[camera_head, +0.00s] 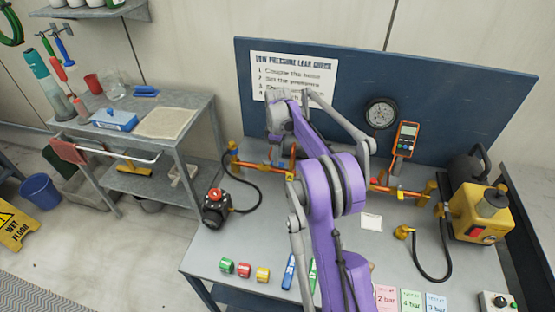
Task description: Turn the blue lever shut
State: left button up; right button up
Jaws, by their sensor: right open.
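My right arm (333,215) rises through the middle of the head view and covers the centre of the pipe rig. Its gripper (283,158) is over the left part of the orange pipe (255,165), with its jaws open; whether they touch or surround anything is unclear. I cannot make out the blue lever on the rig; the arm and gripper may hide it. The pipe shows again right of my arm (405,193), with yellow fittings (429,190). My left gripper is not in view.
A round gauge (380,113) and an orange meter (405,138) are by the blue back panel (450,95). A yellow pump (480,212) stands at right, a red-knobbed device (214,207) at left. Green, red and yellow rolls (244,270) lie in front.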

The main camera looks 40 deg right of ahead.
jog(key=shift+f, duration=1.05)
grip_shut()
dwell(0.7)
